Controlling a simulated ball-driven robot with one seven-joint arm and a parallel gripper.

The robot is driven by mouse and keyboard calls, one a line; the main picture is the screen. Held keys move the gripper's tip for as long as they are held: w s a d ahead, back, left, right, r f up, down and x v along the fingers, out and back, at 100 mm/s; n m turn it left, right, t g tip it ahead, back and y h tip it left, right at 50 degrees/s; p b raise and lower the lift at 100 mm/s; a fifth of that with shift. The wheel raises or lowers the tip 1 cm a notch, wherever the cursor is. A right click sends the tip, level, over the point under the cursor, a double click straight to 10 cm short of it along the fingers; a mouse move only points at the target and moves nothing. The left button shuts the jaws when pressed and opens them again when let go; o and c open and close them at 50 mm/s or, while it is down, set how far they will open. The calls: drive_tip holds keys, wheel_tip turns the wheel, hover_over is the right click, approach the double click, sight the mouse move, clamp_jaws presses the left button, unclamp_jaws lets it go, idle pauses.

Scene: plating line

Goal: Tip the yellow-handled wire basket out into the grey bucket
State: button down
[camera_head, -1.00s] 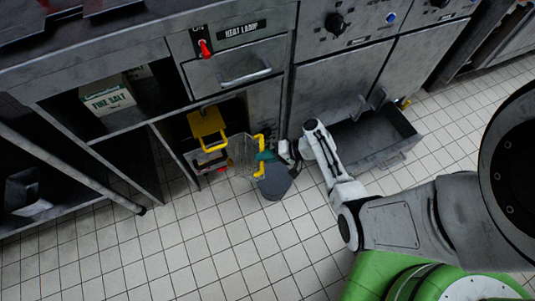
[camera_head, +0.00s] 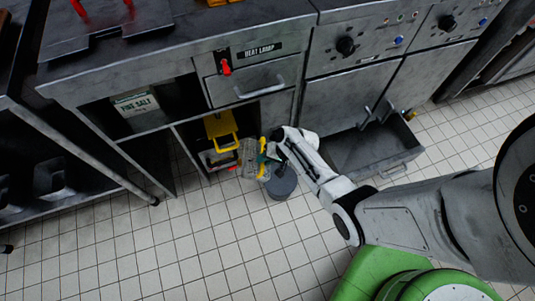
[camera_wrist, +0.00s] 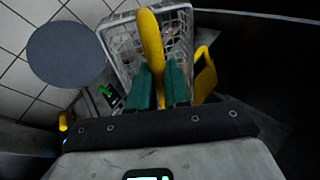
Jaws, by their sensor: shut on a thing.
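The wire basket (camera_head: 249,161) hangs beside the open cabinet bay, just left of the grey bucket (camera_head: 283,187), which stands on the tiles. My gripper (camera_wrist: 161,78) is shut on the basket's yellow handle (camera_wrist: 151,38) between its green fingers. In the wrist view the wire mesh (camera_wrist: 117,43) lies beyond the fingers, and the bucket (camera_wrist: 65,55) shows as a plain grey disc to the left, apart from the basket. In the head view my gripper (camera_head: 268,158) is partly hidden by my wrist. The basket's contents are not clear.
A grey drawer (camera_head: 375,155) stands pulled out at the right, close to my arm. A box marked fine salt (camera_head: 136,103) is on the left shelf. The tiled floor (camera_head: 190,250) in front is clear.

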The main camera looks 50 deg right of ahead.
drive_tip(key=w+g+p, duration=0.1)
drive_tip(key=a+g+h+p, duration=0.1)
drive_tip(key=shift+w+r+g+h, duration=0.25)
drive_tip(key=shift+w+g+h, duration=0.05)
drive_tip(key=shift+w, duration=0.05)
drive_tip(key=shift+w+a+f+g+h, duration=0.2)
drive_tip(key=shift+w+a+g+h, duration=0.25)
drive_tip(key=shift+g, duration=0.45)
drive_tip(key=shift+w+g+h, duration=0.15)
drive_tip(key=shift+g+h, duration=0.15)
drive_tip(key=shift+h, duration=0.05)
drive_tip(key=shift+r, duration=0.1)
